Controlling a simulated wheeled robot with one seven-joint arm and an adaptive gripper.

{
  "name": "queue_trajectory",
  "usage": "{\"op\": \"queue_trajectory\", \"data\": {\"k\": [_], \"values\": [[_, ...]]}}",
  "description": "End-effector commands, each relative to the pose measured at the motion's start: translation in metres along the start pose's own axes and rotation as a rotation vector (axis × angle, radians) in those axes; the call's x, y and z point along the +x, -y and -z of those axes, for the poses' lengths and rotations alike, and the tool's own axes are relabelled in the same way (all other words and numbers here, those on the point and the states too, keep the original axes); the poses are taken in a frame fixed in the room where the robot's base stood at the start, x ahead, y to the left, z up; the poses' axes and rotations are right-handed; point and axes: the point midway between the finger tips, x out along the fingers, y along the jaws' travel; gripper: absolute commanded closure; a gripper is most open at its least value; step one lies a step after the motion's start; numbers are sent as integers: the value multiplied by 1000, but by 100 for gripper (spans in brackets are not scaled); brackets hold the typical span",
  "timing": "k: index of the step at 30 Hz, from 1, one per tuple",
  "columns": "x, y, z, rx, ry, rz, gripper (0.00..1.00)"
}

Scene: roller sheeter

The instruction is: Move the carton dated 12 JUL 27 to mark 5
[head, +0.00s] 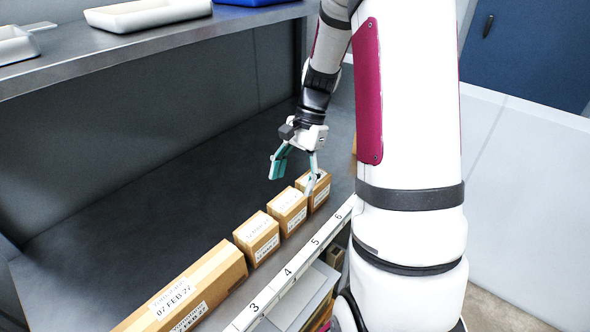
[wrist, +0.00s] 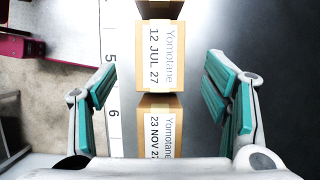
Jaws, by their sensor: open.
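The carton dated 12 JUL 27 (wrist: 160,55) is a small brown box with a white label, standing beside mark 5 (wrist: 110,58) in the wrist view. In the head view it appears to be the middle small carton (head: 287,210), roughly in line with mark 5 (head: 316,242); its date is too small to read there. My gripper (head: 294,174) is open and empty, above the far end of the row. In the wrist view its fingers (wrist: 160,84) lie on either side of the row, with no carton gripped.
A carton dated 23 NOV 27 (wrist: 160,125) stands beside mark 6 (wrist: 113,113). Another small carton (head: 256,238) is near mark 4 (head: 288,273), and a long carton dated 07 FEB 27 (head: 190,295) lies near mark 3. An upper shelf (head: 150,45) overhangs; the deck behind the row is clear.

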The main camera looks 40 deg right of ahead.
Motion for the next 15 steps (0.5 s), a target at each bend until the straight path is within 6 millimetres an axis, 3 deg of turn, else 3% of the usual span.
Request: {"op": "queue_trajectory", "data": {"k": [8,11,15], "values": [[-26,0,-4,-18,-8,1,30],[-36,0,-21,-87,-40,3,30],[-58,-5,-66,-277,-128,7,30]]}}
